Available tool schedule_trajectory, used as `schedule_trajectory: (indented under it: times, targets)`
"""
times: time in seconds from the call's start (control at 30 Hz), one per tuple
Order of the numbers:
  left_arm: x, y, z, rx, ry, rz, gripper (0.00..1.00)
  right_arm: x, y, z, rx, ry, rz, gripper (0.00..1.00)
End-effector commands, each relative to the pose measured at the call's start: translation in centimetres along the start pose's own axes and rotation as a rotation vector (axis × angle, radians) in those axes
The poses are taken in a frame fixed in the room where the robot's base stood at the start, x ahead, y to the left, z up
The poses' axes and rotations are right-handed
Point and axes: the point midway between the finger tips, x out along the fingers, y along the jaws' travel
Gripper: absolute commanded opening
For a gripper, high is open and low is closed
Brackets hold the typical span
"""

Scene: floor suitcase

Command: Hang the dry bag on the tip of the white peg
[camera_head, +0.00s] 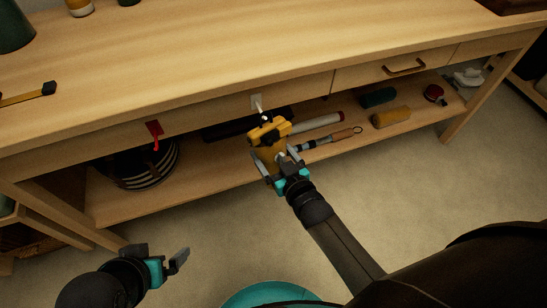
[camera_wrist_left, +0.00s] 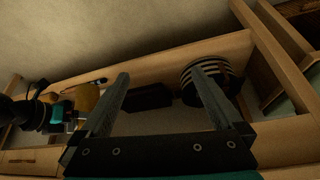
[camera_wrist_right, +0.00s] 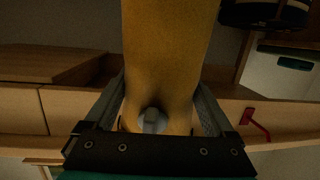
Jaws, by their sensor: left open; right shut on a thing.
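The yellow dry bag (camera_head: 269,152) is in my right gripper (camera_head: 277,168), in front of the bench's front edge. The bag fills the middle of the right wrist view (camera_wrist_right: 170,55), between the fingers, with a grey round part (camera_wrist_right: 152,121) near its lower end. The white peg (camera_head: 257,102) sticks out of the bench front just above the bag in the head view. I cannot tell whether bag and peg touch. The peg is not visible in the right wrist view. My left gripper (camera_head: 178,259) is open and empty, low at the left, away from the bag.
A red peg (camera_head: 155,131) is on the bench front to the left, above a dark striped round thing (camera_head: 147,164) on the lower shelf. The near floor is clear.

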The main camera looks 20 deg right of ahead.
Motion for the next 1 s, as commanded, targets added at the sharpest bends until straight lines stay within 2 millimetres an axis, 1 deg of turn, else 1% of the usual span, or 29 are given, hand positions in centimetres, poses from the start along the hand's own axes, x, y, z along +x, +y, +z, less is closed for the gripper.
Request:
schedule_trajectory:
  times: [0.03, 0.5, 1.0]
  targets:
    - [-0.1, 0.1, -0.1, 0.001, 0.012, 0.002, 1.00, 0.4, 0.1, -0.1, -0.001, 0.007, 0.000, 0.09]
    - [1.4, 1.5, -1.7, 0.011, 0.143, 0.039, 1.00, 1.5, 0.1, 0.6, 0.000, 0.004, 0.000, 0.09]
    - [1.5, 1.8, -2.1, 0.012, 0.172, 0.047, 1.00, 1.8, 0.2, 0.9, 0.000, 0.005, 0.000, 0.09]
